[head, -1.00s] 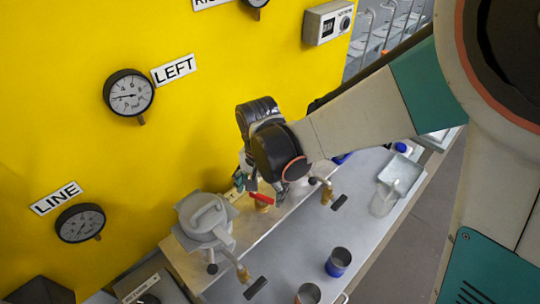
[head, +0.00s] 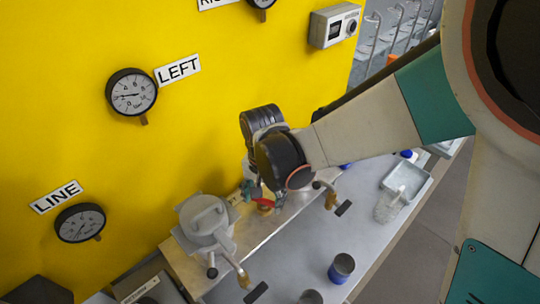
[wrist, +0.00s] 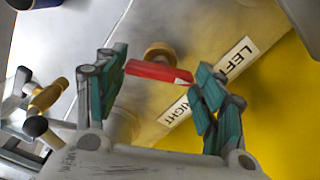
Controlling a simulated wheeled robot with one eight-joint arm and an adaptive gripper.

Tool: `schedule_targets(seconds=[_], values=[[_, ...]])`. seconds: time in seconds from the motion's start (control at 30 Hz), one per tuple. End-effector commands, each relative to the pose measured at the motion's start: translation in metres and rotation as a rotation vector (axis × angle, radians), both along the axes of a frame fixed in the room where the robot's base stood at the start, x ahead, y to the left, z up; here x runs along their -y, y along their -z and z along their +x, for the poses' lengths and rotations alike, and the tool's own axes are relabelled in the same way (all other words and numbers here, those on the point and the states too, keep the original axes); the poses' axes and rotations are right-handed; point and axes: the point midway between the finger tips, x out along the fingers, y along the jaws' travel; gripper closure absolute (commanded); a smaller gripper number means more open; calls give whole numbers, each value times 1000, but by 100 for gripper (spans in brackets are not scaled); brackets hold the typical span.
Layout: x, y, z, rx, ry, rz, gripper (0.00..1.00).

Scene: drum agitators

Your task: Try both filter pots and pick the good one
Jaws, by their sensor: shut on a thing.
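A grey lidded filter pot (head: 203,222) stands at the left of the bench, with a brass tap (head: 238,272) below it. Another brass tap (head: 331,198) shows to the right; my arm hides any pot above it. Between them is a brass valve with a red lever (head: 264,203). In the wrist view the red lever (wrist: 158,71) lies between the teal fingers of my gripper (wrist: 162,75), which is shut on it. The brass valve body (wrist: 159,52) is just beyond. LEFT (wrist: 236,58) and RIGHT (wrist: 173,112) labels lie beside the valve.
A LEFT gauge (head: 131,92) and a LINE gauge (head: 80,222) hang on the yellow wall. A blue-banded cup (head: 341,268) and another cup (head: 310,297) stand on the grey bench. A clear tray (head: 407,182) is at the right. The bench middle is clear.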

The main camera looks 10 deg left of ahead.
Motion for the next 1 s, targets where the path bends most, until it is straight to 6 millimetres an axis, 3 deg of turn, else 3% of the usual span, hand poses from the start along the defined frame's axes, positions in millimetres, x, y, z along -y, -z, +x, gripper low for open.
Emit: schedule_targets(seconds=[0.33, 0.73, 0.77, 0.83, 1.0], values=[[0, 1, 0, 0, -315, 0, 61], [0, 0, 0, 0, -367, 0, 61], [0, 0, 0, 0, -366, 0, 34], [0, 0, 0, 0, -366, 0, 19], [0, 0, 0, 0, -365, 0, 17]])
